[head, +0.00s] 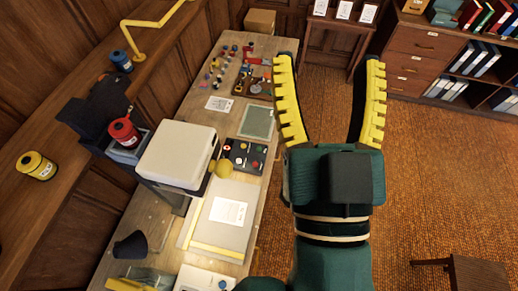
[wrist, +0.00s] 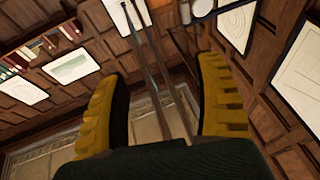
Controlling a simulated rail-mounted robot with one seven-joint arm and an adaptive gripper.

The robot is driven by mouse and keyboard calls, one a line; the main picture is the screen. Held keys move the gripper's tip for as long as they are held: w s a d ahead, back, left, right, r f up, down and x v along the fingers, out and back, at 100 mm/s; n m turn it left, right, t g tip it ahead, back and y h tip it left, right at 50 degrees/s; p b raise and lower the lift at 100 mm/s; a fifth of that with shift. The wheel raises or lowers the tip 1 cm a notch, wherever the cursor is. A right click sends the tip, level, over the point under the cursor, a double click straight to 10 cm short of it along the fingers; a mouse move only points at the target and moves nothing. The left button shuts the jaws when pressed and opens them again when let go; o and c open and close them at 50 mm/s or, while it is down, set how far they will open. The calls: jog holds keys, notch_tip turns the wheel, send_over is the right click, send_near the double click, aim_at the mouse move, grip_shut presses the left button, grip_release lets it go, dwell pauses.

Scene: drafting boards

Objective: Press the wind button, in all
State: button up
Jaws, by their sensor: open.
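A small dark panel (head: 233,159) with several coloured buttons or knobs lies on the long wooden bench, beside a yellow round thing. A second board (head: 258,88) with several small parts lies farther back on the bench. I cannot read any label, so I cannot tell which button is the wind button. My gripper (head: 329,62) is raised to the right of the bench, with its two yellow ridged fingers wide apart and nothing between them. It also shows open in the wrist view (wrist: 156,68), which faces panelled walls and shows no button.
A white box-shaped device (head: 178,153) stands over the bench's near left part. A grey board with a paper sheet (head: 229,211) lies in front of it. Small coloured pieces (head: 214,75) are scattered at the back. Drawers (head: 412,45) stand at the back right; the carpet (head: 440,190) is mostly clear.

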grip_shut()
dwell(1.3)
